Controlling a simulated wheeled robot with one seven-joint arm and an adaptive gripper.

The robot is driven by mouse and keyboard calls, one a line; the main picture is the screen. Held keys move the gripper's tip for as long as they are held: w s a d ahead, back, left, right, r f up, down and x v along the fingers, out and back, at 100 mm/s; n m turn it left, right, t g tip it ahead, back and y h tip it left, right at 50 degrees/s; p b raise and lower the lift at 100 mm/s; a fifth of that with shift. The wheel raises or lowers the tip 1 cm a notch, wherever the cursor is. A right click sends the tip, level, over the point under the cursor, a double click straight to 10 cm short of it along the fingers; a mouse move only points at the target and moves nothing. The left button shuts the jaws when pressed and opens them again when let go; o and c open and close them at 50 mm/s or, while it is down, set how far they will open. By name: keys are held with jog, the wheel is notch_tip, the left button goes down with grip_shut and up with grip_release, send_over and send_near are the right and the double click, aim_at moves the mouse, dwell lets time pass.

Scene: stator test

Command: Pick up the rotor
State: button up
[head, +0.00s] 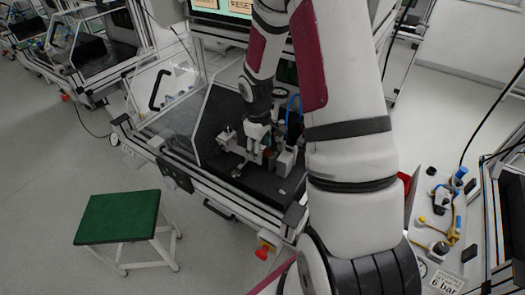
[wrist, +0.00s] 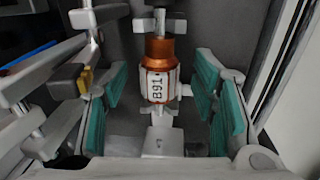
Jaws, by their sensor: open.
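The rotor (wrist: 159,53) is in the middle of the wrist view. My gripper (wrist: 165,100) is open, with one green-padded finger on each side of the rotor and a visible gap on both sides. In the head view my gripper (head: 255,140) is over the dark station bed, next to the fixture. The rotor is too small and partly hidden there to make out clearly.
A grey fixture block (wrist: 162,142) stands below the rotor. Metal clamp parts (wrist: 40,90) crowd the left. In the head view, the station's clear guard (head: 170,90) is left of my arm. A green-topped stool (head: 118,217) stands on open floor.

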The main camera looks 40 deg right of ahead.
aim_at(263, 149)
grip_shut()
jog(key=shift+r, duration=0.1)
jog(key=shift+w+r, duration=0.1)
jog(key=shift+r, duration=0.35)
jog(key=r, duration=0.1)
jog(key=s+r, duration=0.1)
jog(key=shift+a+r, duration=0.15)
jog(key=shift+r, duration=0.2)
jog(key=s+a, duration=0.2)
jog(key=s, duration=0.5)
jog(key=s+a+r+p, duration=0.1)
jog(key=s+a, duration=0.2)
jog(key=s, duration=0.4)
jog(key=shift+s+r, duration=0.15)
